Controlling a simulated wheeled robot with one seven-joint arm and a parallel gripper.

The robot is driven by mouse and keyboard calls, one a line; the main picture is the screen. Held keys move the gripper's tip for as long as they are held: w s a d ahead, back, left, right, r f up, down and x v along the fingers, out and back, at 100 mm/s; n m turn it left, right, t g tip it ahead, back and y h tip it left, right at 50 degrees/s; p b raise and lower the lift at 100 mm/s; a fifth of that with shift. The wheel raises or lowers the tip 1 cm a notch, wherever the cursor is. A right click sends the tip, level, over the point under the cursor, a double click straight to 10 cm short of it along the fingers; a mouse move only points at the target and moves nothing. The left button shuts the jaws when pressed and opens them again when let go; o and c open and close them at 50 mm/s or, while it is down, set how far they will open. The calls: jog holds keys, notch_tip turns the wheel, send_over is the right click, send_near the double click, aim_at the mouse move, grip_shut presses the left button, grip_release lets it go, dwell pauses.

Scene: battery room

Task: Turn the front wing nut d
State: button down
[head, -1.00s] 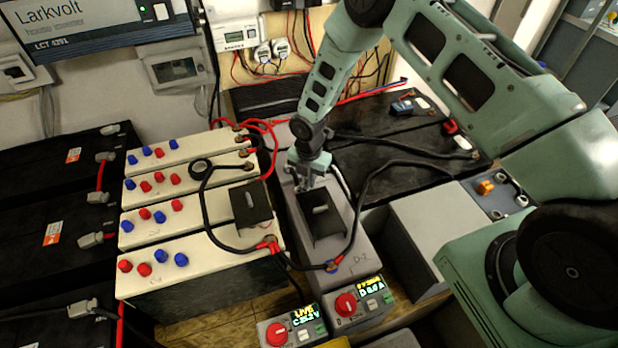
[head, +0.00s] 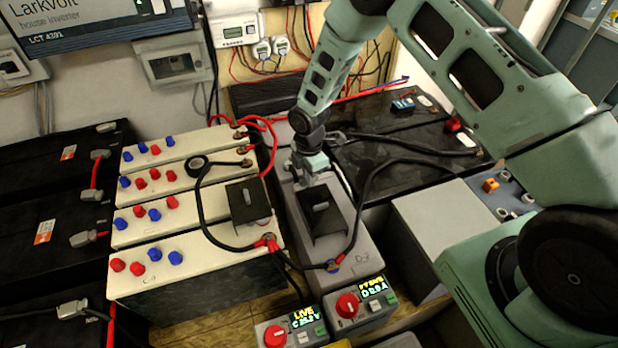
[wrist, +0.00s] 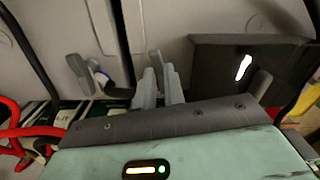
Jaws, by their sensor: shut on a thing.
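My gripper (head: 308,178) points down at the grey battery labelled D (head: 350,244), behind the black bracket with a grey handle (head: 321,207) on its top. In the wrist view, the fingertips (wrist: 163,85) are close together and shut on a small grey part that looks like a wing nut, mostly hidden between them. The black bracket (wrist: 222,70) stands just right of the fingers. A grey winged piece with blue and white parts (wrist: 82,75) shows to their left. I cannot read a letter d on the held part.
Cream batteries (head: 185,222) with red and blue caps stand left of battery D. A loose black cable (head: 372,185) arches close by on the right. Switch boxes with red knobs (head: 348,305) stand in front. A grey box (head: 440,232) is at the right.

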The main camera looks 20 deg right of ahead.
jog(key=shift+m+b, duration=0.35)
jog(key=shift+m, duration=0.75)
jog(key=c, duration=1.5)
grip_release()
jog(key=shift+r, duration=0.1)
notch_tip(320, 180, up, 17)
jog(key=shift+r+b, duration=0.15)
jog(key=shift+b, duration=0.7)
